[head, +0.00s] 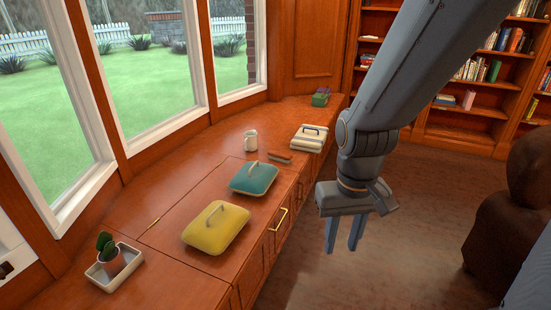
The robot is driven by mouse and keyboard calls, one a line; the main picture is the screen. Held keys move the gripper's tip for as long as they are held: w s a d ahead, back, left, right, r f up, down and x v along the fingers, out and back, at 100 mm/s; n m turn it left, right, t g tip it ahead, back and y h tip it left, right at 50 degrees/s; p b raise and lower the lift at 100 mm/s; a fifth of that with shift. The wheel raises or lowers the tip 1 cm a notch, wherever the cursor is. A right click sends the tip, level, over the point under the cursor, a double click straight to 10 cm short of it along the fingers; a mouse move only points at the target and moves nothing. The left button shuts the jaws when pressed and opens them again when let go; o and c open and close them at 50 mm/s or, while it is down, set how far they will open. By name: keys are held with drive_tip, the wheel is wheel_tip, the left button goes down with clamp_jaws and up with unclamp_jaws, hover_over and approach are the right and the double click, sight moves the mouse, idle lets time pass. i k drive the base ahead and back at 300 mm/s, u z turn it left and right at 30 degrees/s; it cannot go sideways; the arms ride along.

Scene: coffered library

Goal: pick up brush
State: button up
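A small reddish-brown object that looks like the brush (280,157) lies flat on the wooden window counter (185,185). It lies between a teal handled lid or dish and a cream striped one, with a white mug behind it to the left. My gripper (344,240) points down in front of the counter, over the floor, to the right of the brush and lower in the picture. Its two fingers are apart with nothing between them.
On the counter are a yellow handled dish (215,228), the teal dish (253,178), the cream dish (309,139), the mug (250,140), a green-and-purple item (320,97) and a potted cactus (110,258) in a tray. Bookshelves and a brown armchair (513,225) stand right.

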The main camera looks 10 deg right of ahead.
sight(284, 157)
drive_tip(key=z, duration=0.55)
drive_tip(key=k, duration=1.3)
drive_tip(key=z, duration=0.65)
drive_tip(key=i, duration=2.85)
drive_tip(key=u, duration=1.2)
drive_tip(key=i, duration=0.95)
drive_tip(key=u, duration=1.4)
drive_tip(key=i, duration=0.5)
drive_tip(key=u, duration=0.3)
